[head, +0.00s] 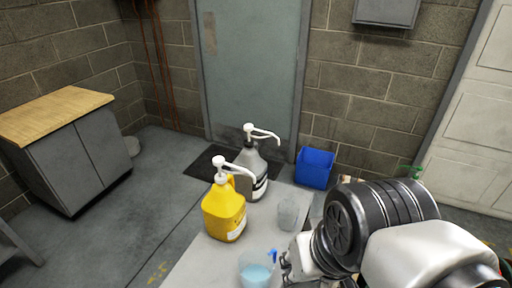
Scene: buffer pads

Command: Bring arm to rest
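My arm reaches in from the lower right of the head view, with dark ribbed joints and white links. My gripper (287,264) is low in the picture, over the light grey table (205,262). It appears just right of a clear cup with blue liquid (257,273); whether it touches the cup cannot be told. Its fingers are small and partly hidden by the arm, so open or shut does not show.
A yellow pump jug (222,212), a grey pump bottle (255,178) and a clear cup-like container (288,212) stand on the table. A blue bin (314,168) is on the floor behind. A wood-topped cabinet (60,112) stands left; floor between is clear.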

